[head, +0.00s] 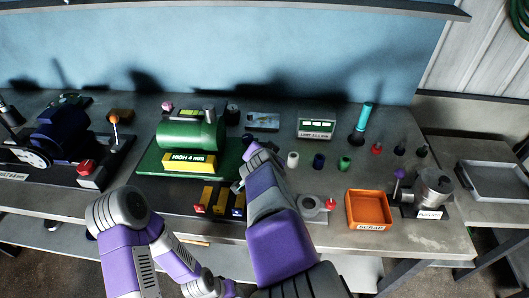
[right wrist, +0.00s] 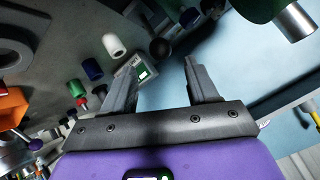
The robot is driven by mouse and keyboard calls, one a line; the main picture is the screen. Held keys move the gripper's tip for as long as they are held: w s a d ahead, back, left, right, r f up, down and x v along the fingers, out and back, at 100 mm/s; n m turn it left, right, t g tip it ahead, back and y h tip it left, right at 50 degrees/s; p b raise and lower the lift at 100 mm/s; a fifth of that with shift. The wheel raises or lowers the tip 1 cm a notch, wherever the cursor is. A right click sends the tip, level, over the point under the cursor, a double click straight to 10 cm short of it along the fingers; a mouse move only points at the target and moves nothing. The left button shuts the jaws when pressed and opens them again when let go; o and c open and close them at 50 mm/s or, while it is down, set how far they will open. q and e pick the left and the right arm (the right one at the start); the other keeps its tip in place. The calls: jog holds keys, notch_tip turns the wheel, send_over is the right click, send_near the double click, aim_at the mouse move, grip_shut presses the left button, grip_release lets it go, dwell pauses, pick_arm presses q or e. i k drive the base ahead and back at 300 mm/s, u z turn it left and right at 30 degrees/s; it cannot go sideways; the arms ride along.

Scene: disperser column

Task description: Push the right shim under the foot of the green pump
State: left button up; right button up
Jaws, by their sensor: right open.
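The green pump (head: 188,136) stands on a green base plate (head: 152,160), with a yellow "HIGH 4 mm" sign at its front. Part of a green body (right wrist: 258,8) with a metal cylinder shows at the top right of the right wrist view. Three yellow-brown shims with red (head: 202,201), white (head: 220,200) and blue (head: 238,203) marked ends lie in front of the plate. My right gripper (head: 248,160) is at the plate's right edge, behind the shims; its fingers (right wrist: 152,78) are apart and empty. The pump's feet are not clearly visible.
White, blue and green caps (head: 293,159) stand right of my right gripper, with a display box (head: 316,128) behind. An orange scrap tray (head: 369,210) and a metal pot (head: 434,185) are further right. A blue motor (head: 58,128) stands at left.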

aim_at(238, 210)
jog(key=z, duration=0.1)
jog(key=k, duration=1)
jog(key=u, duration=0.1)
